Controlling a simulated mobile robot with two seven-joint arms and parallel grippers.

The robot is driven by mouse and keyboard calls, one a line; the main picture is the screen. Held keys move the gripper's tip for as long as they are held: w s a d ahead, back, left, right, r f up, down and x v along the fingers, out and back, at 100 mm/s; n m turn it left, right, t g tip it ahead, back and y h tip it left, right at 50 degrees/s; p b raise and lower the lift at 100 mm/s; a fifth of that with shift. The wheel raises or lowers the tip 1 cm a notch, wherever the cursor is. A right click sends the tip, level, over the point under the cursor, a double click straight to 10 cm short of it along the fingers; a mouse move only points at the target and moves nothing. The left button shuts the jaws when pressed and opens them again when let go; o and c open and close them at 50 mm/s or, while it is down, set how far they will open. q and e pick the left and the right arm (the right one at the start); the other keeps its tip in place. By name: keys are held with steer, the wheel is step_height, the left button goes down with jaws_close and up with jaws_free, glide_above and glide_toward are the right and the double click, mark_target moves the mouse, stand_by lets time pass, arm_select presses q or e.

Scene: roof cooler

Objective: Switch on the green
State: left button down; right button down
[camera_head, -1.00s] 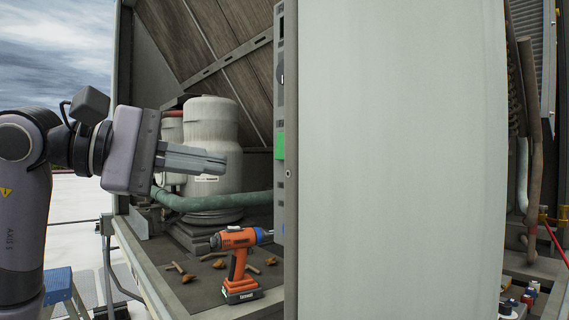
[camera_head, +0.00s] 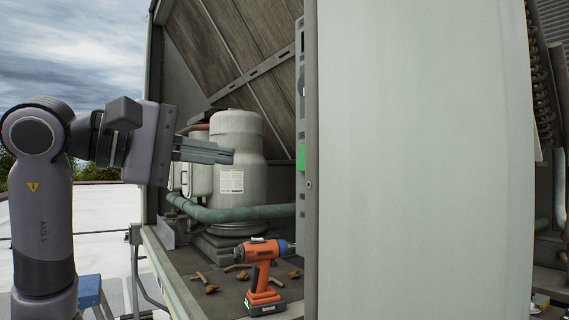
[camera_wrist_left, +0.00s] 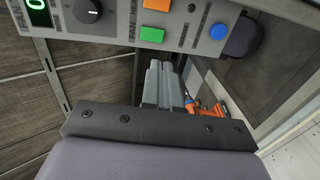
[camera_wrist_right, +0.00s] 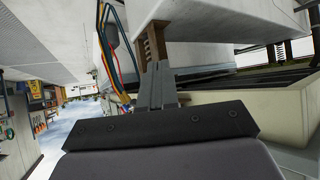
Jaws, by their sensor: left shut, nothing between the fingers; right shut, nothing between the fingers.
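The green button (camera_head: 301,157) shows edge-on in the head view, on the narrow control panel (camera_head: 300,200) at the left side of the pale cabinet. In the left wrist view the green button (camera_wrist_left: 150,36) is square and faces me, below an orange button (camera_wrist_left: 157,5) and left of a round blue button (camera_wrist_left: 218,31). My left gripper (camera_head: 232,156) is shut and empty, pointing right toward the panel with a gap between. In the left wrist view its fingers (camera_wrist_left: 163,65) lie below the green button. My right gripper (camera_wrist_right: 158,68) is shut and empty, seen only in its wrist view.
An orange drill (camera_head: 262,275) stands on the cabinet floor below my left gripper. A white tank (camera_head: 237,165) with a green pipe (camera_head: 240,213) stands behind it. A black knob (camera_wrist_left: 87,10) and lit display (camera_wrist_left: 38,12) share the panel. Wires (camera_wrist_right: 112,45) hang near my right gripper.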

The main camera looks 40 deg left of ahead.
arm_select(q)
steer(key=p+x, duration=0.1)
steer(key=x, duration=1)
steer(key=shift+w+d+p, duration=0.15)
steer(key=shift+w+p, duration=0.05)
steer(key=shift+p, duration=0.1)
steer(key=shift+f, duration=0.1)
